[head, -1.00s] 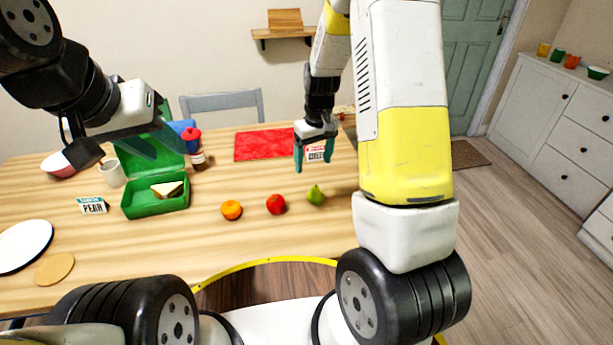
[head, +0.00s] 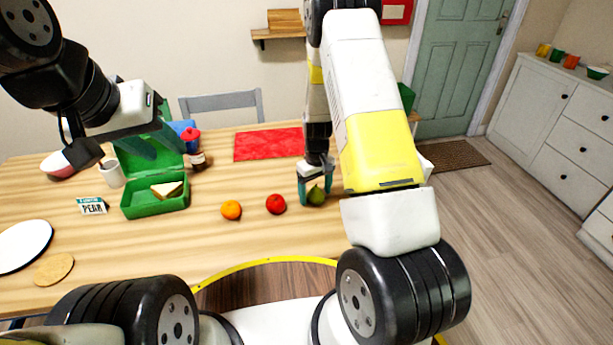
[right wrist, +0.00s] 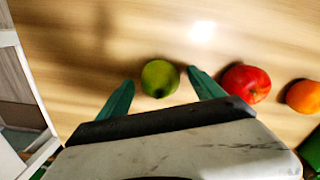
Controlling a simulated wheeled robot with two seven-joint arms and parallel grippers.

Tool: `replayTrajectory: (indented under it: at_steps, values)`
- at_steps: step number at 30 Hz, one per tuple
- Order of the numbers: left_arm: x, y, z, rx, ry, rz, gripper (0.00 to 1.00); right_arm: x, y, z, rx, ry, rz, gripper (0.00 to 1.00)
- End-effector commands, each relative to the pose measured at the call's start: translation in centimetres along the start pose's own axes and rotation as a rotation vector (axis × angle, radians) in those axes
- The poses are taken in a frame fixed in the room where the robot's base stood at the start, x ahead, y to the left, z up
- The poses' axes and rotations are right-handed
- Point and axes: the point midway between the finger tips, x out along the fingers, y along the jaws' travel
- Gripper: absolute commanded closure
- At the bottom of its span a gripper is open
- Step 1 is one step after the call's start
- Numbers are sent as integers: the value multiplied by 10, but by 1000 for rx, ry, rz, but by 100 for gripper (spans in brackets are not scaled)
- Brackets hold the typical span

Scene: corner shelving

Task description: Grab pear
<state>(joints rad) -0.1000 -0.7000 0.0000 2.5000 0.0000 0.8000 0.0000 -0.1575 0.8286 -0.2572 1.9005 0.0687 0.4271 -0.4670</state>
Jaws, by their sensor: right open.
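The green pear (head: 316,196) stands on the wooden table at the right end of a row of fruit. My right gripper (head: 315,190) is open above and around it, with the fingers reaching down at the pear. In the right wrist view the pear (right wrist: 160,78) shows between the two green fingertips (right wrist: 158,85), with gaps on both sides. My left gripper (head: 128,145) hangs over the green lunchbox at the left, its jaws partly visible; I cannot tell whether they are open. A card (head: 92,206) reading PEAR stands at the left of the table.
A red apple (head: 276,204) and an orange (head: 231,210) lie left of the pear; the apple is close to one finger in the right wrist view. The open green lunchbox (head: 140,208) holds a sandwich (head: 167,190). A red mat (head: 268,145) lies behind.

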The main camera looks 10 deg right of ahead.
Motion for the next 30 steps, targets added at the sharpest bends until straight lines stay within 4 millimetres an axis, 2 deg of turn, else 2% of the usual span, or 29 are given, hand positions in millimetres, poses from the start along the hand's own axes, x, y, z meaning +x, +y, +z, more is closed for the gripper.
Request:
replayTrajectory:
  at_steps: [5,15,25,30]
  values:
    - [0,0,0,0,0,0,64,0,0,0,0,0,0,25]
    - [0,0,0,0,0,0,64,0,0,0,0,0,0,92]
    - [0,0,0,0,0,0,64,-4,0,0,-1,1,0,92]
    - [0,0,0,0,0,0,64,-19,0,-1,-1,3,0,92]
